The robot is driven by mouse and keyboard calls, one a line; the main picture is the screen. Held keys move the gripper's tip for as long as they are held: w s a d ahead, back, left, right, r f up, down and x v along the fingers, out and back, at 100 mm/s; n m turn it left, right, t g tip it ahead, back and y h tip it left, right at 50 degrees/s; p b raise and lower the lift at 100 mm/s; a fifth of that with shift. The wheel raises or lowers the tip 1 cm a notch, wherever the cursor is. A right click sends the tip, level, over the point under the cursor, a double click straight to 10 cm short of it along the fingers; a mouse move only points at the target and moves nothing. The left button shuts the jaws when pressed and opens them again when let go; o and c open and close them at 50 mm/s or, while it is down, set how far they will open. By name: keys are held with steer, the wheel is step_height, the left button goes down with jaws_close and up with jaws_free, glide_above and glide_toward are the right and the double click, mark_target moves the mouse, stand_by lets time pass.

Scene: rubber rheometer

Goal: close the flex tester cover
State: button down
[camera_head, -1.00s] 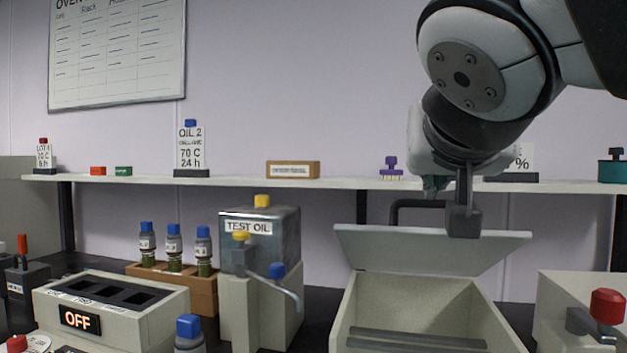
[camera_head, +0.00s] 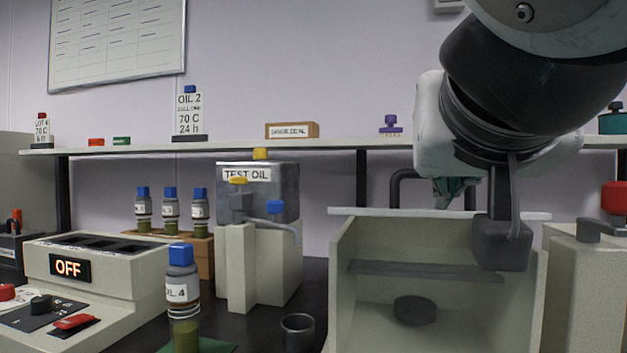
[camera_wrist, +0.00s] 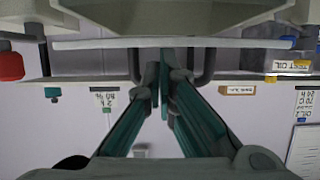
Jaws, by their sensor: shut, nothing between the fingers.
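The flex tester appears to be the pale open box (camera_head: 340,290) at the right of the head view. Its cover (camera_head: 380,212) shows nearly edge-on, as a thin pale strip across the top; its exact tilt is hard to read. Inside are a grey bar (camera_head: 425,271) and a dark disc (camera_head: 415,310). My gripper (camera_head: 443,203) is at the cover's far side, its teal fingers pointing down. In the wrist view, which is upside down, the shut, empty fingertips (camera_wrist: 163,68) are close to the pale cover strip (camera_wrist: 235,43). Whether they touch is unclear.
A test oil dispenser (camera_head: 260,190) and a bottle (camera_head: 184,300) stand left of the box. A shelf (camera_head: 340,147) runs behind, and a dark curved bar (camera_head: 394,190) rises behind the cover.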

steer(key=shift+s+f, duration=0.1)
steer(key=shift+f, duration=0.35)
stand_by(0.3)
